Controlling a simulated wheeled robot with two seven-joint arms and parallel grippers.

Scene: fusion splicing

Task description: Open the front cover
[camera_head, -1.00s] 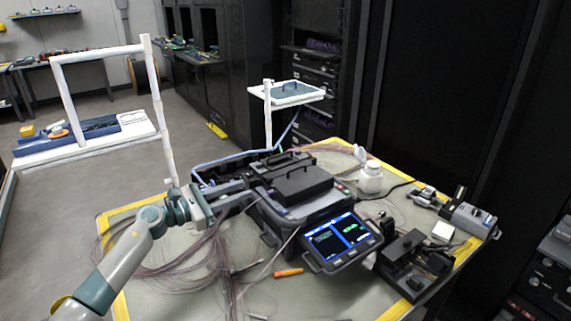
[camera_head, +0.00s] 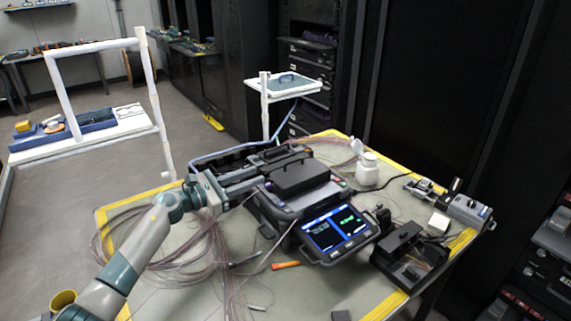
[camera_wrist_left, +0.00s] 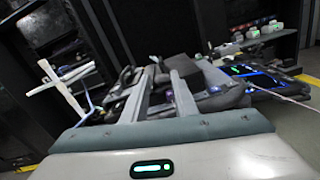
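The fusion splicer (camera_head: 285,210) stands on the table with its lit screen (camera_head: 336,232) facing front. Its front cover (camera_head: 302,178) is a black block with a raised handle-like part and looks shut. Another dark cover part (camera_head: 275,158) lies behind it. My left gripper (camera_head: 260,180) reaches in from the left, level, with its fingertips beside the left side of the front cover. In the left wrist view, the two fingers (camera_wrist_left: 160,75) are spread with a gap between them. Contact with the cover cannot be told. My right gripper is not in view.
A white bottle (camera_head: 368,170) stands behind the splicer on the right. A black device (camera_head: 408,252) and a grey tool (camera_head: 466,210) are on the right. Loose fibres (camera_head: 150,240) and an orange-handled tool (camera_head: 286,265) lie on the table (camera_head: 200,290).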

